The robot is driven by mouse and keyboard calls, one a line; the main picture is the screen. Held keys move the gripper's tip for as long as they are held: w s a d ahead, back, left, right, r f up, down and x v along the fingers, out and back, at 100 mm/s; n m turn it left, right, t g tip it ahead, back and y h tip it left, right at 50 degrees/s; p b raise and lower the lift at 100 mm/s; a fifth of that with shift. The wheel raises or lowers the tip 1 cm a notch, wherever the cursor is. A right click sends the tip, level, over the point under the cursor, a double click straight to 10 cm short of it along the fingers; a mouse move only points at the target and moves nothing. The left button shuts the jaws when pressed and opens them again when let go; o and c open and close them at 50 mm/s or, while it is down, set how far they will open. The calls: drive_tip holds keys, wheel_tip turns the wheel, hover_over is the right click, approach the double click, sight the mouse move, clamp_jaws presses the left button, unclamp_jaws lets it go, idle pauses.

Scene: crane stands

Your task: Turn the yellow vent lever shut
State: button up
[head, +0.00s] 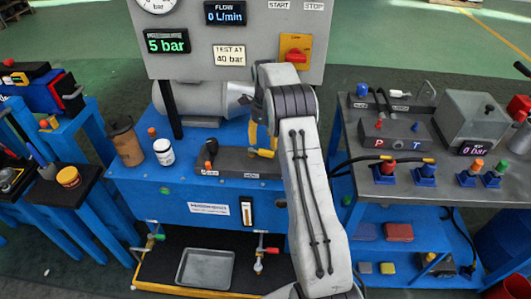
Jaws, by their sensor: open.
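The yellow vent lever (265,153) shows partly at the right end of a dark valve block on the blue bench. My arm and gripper cover much of it, so its exact angle cannot be told. My gripper (260,138) is open and points down right at the lever, seen from behind. Its fingertips are mostly hidden, and I cannot tell whether they touch the lever. The dark valve block (222,162) also carries a black-handled lever (210,150) at its left.
A white jar (163,152) and a brown cup (125,142) stand left of the block. Behind rises a grey panel (190,62) with a red-and-yellow switch (295,50) and displays. A grey bench (400,192) with fittings stands right. A metal tray (205,268) lies below.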

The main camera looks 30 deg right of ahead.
sight(265, 152)
drive_tip(key=shift+f+b, duration=0.3)
drive_tip(key=shift+f, duration=2.9)
clamp_jaws()
